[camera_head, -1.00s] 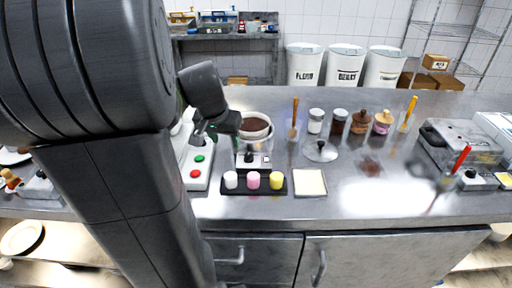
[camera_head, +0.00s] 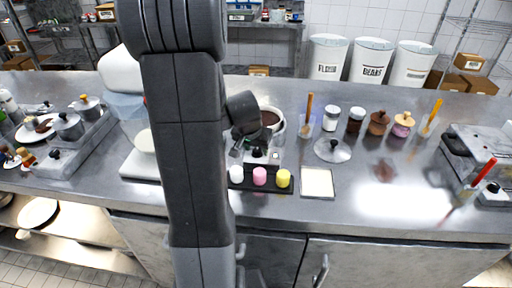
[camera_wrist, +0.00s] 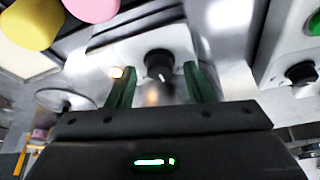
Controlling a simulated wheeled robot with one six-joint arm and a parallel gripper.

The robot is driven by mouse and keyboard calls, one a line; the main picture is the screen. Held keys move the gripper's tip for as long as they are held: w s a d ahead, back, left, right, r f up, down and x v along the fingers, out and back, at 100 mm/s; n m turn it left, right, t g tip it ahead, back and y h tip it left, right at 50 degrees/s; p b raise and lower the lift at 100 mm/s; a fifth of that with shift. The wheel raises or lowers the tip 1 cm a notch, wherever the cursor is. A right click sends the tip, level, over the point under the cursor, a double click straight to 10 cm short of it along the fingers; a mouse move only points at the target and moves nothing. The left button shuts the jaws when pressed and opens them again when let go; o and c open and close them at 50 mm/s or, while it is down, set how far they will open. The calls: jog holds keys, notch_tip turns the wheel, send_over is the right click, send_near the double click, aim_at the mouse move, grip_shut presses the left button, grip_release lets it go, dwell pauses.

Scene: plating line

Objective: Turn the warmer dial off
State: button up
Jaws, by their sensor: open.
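The warmer (camera_head: 275,156) is a small pale unit on the steel counter, with a pot of brown contents (camera_head: 270,118) on top. Its black dial (camera_head: 257,152) is on the front and partly hidden by my gripper (camera_head: 240,148) in the head view. In the wrist view the dial (camera_wrist: 159,62) has a light mark on it. A small lit lamp (camera_wrist: 117,72) glows left of it. My gripper (camera_wrist: 161,88) is open, with one green-padded finger on each side of the dial. I cannot tell whether the fingers touch it.
A black tray with white, pink and yellow pieces (camera_head: 260,178) sits just in front of the warmer. A pale square board (camera_head: 317,183) and a lid (camera_head: 332,150) lie to its right. In the wrist view, another unit with a green button (camera_wrist: 314,23) and black knob (camera_wrist: 302,73) is close by.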

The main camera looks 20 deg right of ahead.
jog(key=c, duration=1)
